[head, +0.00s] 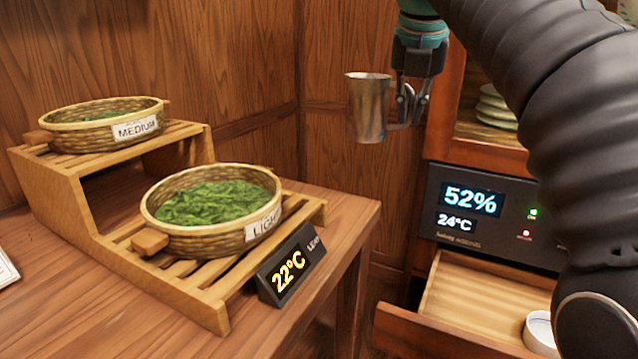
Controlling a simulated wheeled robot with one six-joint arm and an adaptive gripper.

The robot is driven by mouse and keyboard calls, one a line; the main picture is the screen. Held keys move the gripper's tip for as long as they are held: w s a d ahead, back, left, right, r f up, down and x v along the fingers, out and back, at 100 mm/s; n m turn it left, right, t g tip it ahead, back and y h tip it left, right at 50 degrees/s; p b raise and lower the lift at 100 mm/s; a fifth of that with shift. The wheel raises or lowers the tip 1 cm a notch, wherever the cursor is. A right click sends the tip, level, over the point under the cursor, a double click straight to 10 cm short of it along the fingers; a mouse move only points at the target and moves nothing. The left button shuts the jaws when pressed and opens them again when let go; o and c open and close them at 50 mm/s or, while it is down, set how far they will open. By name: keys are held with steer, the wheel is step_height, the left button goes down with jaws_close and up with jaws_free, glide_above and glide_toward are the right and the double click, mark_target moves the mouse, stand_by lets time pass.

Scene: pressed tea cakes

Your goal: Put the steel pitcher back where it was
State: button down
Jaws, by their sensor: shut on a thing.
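The steel pitcher (369,107) is in the head view at upper centre, upright and held in the air. My gripper (408,112) hangs downward at its right side and is shut on it, at the handle side. The fingertips partly overlap the handle, so the exact grip is hard to see. The pitcher is apart from the table and the cabinet. Its inside is hidden from this angle.
A stepped wooden rack (212,308) on the table (334,217) holds two baskets of green leaves, MEDIUM (70,142) and LIGHT (185,249). A 22°C display (291,269) stands at its front. At right, an open drawer (450,332) holds a white round thing (541,333) below a 52% panel (484,215).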

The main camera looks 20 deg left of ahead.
steer(key=shift+s+a+f+b, duration=0.75)
steer(key=shift+s+a+f, duration=0.3)
steer(key=shift+a+f, duration=0.7)
steer(key=shift+s+a+f+b, duration=0.9)
steer(key=shift+a+f, duration=0.6)
steer(key=shift+f, duration=0.4)
steer(key=shift+s+a+f+b, duration=0.65)
steer(key=shift+s+a+f, duration=0.5)
steer(key=shift+a+f, duration=0.6)
steer(key=shift+d+f, duration=0.1)
steer(key=shift+f, duration=0.05)
steer(key=c, duration=1.3)
jaws_free()
steer(key=shift+o, duration=0.2)
steer(key=p+v, duration=0.4)
steer(key=v, duration=0.8)
